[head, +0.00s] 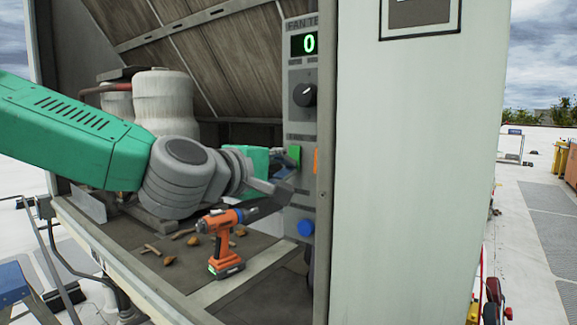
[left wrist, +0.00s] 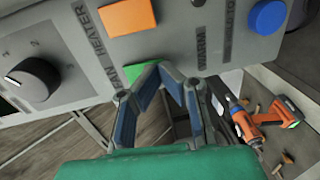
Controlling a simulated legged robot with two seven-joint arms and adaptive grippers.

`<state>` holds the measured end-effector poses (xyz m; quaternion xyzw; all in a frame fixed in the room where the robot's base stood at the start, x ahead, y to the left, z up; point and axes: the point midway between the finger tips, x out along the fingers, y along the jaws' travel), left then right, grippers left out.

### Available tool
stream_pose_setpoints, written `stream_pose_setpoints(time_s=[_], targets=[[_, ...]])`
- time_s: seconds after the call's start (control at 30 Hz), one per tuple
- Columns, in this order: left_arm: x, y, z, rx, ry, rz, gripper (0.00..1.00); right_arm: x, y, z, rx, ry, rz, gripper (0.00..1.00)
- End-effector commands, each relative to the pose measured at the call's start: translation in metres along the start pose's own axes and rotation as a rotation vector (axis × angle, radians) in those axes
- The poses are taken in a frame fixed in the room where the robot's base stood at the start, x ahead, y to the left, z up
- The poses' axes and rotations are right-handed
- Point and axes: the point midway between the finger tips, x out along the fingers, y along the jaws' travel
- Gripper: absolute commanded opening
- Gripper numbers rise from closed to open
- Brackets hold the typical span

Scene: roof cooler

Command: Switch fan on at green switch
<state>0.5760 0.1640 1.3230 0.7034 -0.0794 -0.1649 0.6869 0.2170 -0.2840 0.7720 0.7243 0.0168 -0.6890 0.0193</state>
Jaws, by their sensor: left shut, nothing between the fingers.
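The green switch (head: 294,155) sits on the grey control panel (head: 300,130) inside the open cooler housing; it also shows in the left wrist view (left wrist: 147,72), partly hidden by my fingers. My left gripper (head: 286,178) is at the panel, just below and left of the green switch in the head view. In the left wrist view its fingertips (left wrist: 160,68) are together, empty, and overlap the switch's edge; I cannot tell whether they touch it. The display (head: 305,44) reads a green 0. My right gripper is in no view.
The panel also has a black knob (head: 305,95), an orange switch (head: 316,162) and a blue button (head: 306,228). An orange drill (head: 222,243) and several brown scraps lie on the housing floor. White canisters (head: 163,103) stand behind my arm. A pale side wall (head: 415,180) closes the right side.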

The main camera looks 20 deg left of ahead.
Motion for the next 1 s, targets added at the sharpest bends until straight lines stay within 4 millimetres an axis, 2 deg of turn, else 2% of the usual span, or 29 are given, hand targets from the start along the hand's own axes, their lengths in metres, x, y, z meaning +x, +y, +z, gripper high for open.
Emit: stream_pose_setpoints(time_s=[0.13, 0.47, 0.67, 1.0], targets=[[0.006, 0.0, 0.0, 0.0, 0.0, -0.001, 0.0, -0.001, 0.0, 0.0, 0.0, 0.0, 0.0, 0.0], [0.006, -0.001, 0.001, 0.001, -0.001, 0.0, 0.0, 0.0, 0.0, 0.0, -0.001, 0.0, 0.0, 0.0], [0.01, -0.005, 0.002, 0.001, -0.001, 0.029, 0.0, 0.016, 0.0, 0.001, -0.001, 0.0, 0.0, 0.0], [0.01, -0.002, 0.0, 0.001, -0.001, 0.029, 0.0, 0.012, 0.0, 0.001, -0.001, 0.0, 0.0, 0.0]])
